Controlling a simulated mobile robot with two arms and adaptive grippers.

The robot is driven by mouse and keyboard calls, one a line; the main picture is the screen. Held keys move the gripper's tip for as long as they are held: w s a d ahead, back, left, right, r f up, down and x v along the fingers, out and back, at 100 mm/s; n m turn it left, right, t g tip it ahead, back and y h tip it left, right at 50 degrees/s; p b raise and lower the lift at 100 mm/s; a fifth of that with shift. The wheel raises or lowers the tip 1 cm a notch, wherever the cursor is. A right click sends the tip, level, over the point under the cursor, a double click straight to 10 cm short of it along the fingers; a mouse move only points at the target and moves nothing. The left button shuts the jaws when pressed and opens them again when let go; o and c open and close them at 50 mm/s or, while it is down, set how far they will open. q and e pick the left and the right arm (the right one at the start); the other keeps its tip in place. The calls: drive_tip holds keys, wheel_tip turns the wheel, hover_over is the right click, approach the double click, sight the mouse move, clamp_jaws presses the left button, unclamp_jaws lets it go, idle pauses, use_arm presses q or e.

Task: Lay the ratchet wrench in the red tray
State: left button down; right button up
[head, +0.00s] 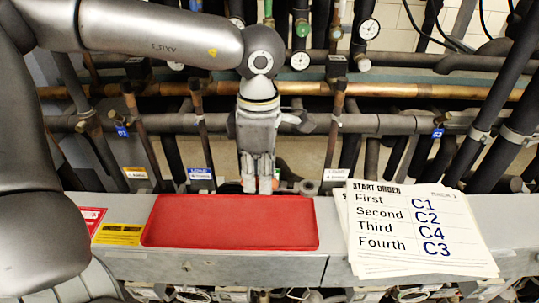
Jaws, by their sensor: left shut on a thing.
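The red tray (230,222) lies flat and empty on the grey ledge, left of the paper sheets. My left gripper (257,186) points down just behind the tray's back edge, right of its middle. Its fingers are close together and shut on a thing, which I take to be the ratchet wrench. The fingers hide most of it, and I cannot make out its outline against the dark pipes. My right gripper is not in view.
Start-order sheets (418,228) lie on the ledge (335,268) to the right of the tray. A yellow label (118,234) is at its left. Pipes, valves and gauges (369,28) crowd the space behind the ledge. The space directly above the tray is clear.

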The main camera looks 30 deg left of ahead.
sight(257, 222)
use_arm(q)
drive_tip(key=f, duration=0.1)
drive_tip(key=s+f+b, duration=0.1)
drive_tip(key=f, duration=0.1)
drive_tip(key=s+f, duration=0.1)
drive_tip(key=shift+s+f+b, duration=0.25)
drive_tip(key=shift+f+b, duration=0.1)
drive_tip(key=shift+b, duration=0.05)
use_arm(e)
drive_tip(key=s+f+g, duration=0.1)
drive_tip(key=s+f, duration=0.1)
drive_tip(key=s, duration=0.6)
use_arm(q)
drive_tip(key=f+b, duration=0.1)
drive_tip(key=w+f+b, duration=0.1)
drive_tip(key=f, duration=0.1)
drive_tip(key=shift+w, duration=0.15)
drive_tip(key=shift+f+b, duration=0.5)
drive_tip(key=shift+b, duration=0.05)
drive_tip(key=shift+s, duration=0.2)
drive_tip(key=shift+w, duration=0.1)
drive_tip(key=shift+f+b, duration=0.25)
drive_tip(key=shift+b, duration=0.35)
drive_tip(key=shift+f+b, duration=0.25)
drive_tip(key=shift+b, duration=0.2)
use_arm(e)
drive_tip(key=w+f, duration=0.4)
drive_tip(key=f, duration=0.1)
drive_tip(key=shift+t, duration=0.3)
